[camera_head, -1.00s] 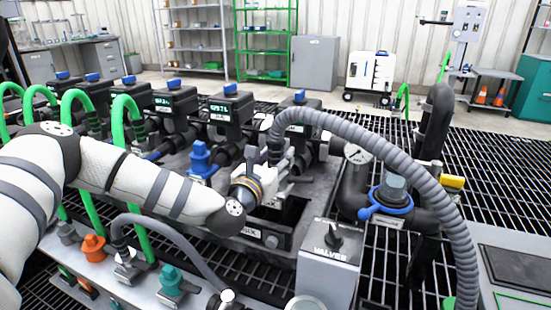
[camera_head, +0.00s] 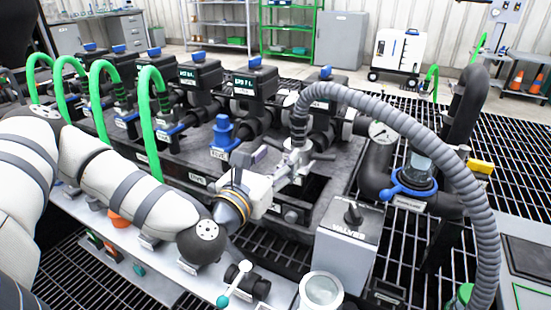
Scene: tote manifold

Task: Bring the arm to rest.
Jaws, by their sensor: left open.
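My left arm (camera_head: 140,200) comes in from the left over the front ledge. Its gripper (camera_head: 280,170) is open, near the middle of the view, beside the lower end of a thick grey ribbed hose (camera_head: 420,130). The hose's end fitting (camera_head: 299,153) stands just beyond the fingers. I cannot tell whether a finger touches it. My right gripper is not in view.
A grey valve box (camera_head: 350,235) and a round clear-topped port (camera_head: 320,290) stand right of my wrist. A teal-handled valve (camera_head: 240,282) sits close below it. Green hoses (camera_head: 150,120) rise behind my forearm. A blue-collared pipe (camera_head: 410,185) stands farther right.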

